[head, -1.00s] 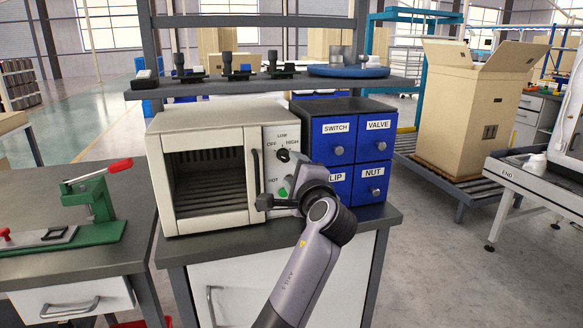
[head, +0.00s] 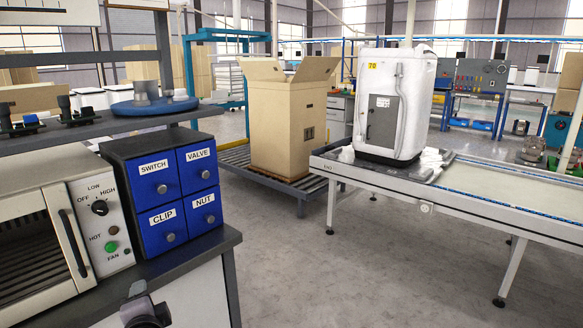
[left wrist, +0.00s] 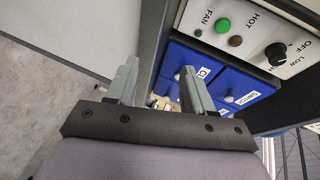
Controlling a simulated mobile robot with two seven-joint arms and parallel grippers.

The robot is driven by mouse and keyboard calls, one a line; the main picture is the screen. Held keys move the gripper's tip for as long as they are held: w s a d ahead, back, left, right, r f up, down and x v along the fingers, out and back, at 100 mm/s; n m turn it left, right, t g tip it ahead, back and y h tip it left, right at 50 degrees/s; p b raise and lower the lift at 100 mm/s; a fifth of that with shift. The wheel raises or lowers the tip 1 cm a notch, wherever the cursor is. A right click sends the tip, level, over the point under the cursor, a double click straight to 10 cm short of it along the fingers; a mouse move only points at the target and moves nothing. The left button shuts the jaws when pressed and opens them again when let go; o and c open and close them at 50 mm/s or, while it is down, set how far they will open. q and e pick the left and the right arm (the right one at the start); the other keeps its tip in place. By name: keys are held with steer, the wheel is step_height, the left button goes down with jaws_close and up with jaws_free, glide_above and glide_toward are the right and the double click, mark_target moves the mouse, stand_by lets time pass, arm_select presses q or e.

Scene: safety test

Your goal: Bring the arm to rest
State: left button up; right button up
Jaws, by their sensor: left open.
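My left gripper (left wrist: 158,80) shows in the left wrist view with its two fingers apart and nothing clearly between them. It is near the blue drawer cabinet and the bench edge. In the head view only a dark part of my arm (head: 146,308) shows at the bottom, in front of the bench; the fingers are not clear there. My right gripper is in neither view.
The oven (head: 35,245), its control panel (head: 105,225) and the blue drawer cabinet (head: 165,185) stand on the bench at left. An open carton (head: 290,125) and a conveyor (head: 470,200) carrying a white machine (head: 395,105) stand beyond. The floor (head: 310,265) between is clear.

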arm_select(q)
steer(key=s+d+f+n+g+h+p, duration=0.1)
steer(key=s+d+f+n+h+p, duration=0.1)
steer(key=s, duration=0.6)
steer(key=s+d+f+n+h+p, duration=0.2)
steer(key=s+d+f+n+h, duration=0.1)
steer(key=s+f, duration=0.4)
steer(key=s+d+f+n+g+h+p, duration=0.1)
steer(key=s+d+f+n+h, duration=0.2)
steer(key=s, duration=0.8)
steer(key=shift+d+f+n+g+h+p, duration=0.3)
steer(key=shift+d+f+h+p, duration=0.1)
steer(key=shift+d+f+h, duration=0.35)
steer(key=shift+d+r, duration=0.1)
